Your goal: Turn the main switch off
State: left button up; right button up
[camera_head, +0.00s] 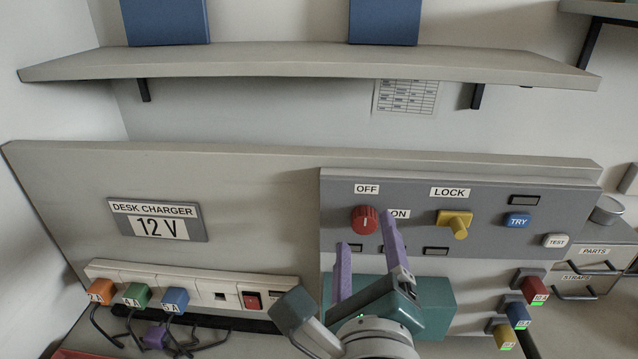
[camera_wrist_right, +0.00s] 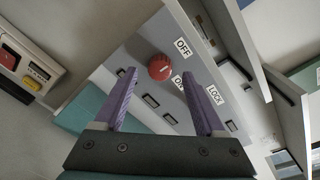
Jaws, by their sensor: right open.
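In the right wrist view the red knob (camera_wrist_right: 160,67) shows beyond and between the spread fingertips (camera_wrist_right: 160,78), with a gap that looks clear of both. The right finger partly covers the ON label in the head view. My left gripper is not in view.
A yellow LOCK knob (camera_head: 455,223), a blue TRY button (camera_head: 517,220) and a white TEST button (camera_head: 556,241) sit right of the switch. A power strip (camera_head: 197,283) with plugs is at lower left. A shelf (camera_head: 300,62) hangs above.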

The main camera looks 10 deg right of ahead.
jog(key=v, duration=0.7)
jog(key=shift+s, duration=0.35)
jog(key=shift+a+r, duration=0.1)
